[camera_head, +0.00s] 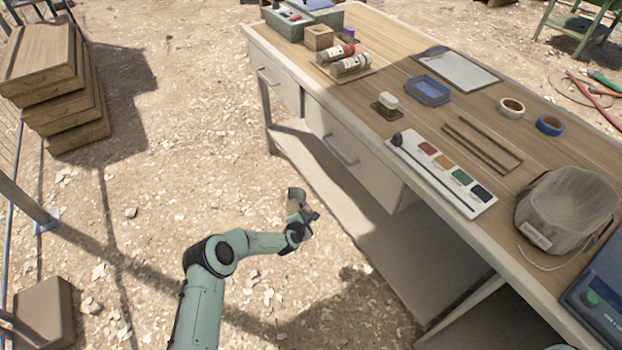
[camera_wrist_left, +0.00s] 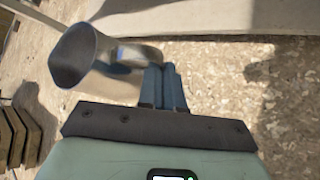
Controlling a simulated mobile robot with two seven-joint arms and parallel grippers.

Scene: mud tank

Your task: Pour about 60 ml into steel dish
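My left gripper (camera_head: 302,217) hangs over the gravel, left of the workbench and below its top. Its blue fingers (camera_wrist_left: 164,87) are close together in the left wrist view, at the side of a grey vessel with a flared, open mouth (camera_wrist_left: 76,56). They appear shut on this vessel, which also shows small at the gripper in the head view (camera_head: 296,194). The vessel lies tipped sideways in the wrist picture; I cannot see whether it holds liquid. I cannot make out a steel dish in either view. My right gripper is not in view.
The workbench (camera_head: 480,95) carries a blue tray (camera_head: 428,91), a small white block (camera_head: 388,101), a colour card (camera_head: 442,173), tape rolls (camera_head: 511,108), a grey cloth bag (camera_head: 567,208) and a device with a green button (camera_head: 598,303). Wooden boxes (camera_head: 52,85) stand on the left.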

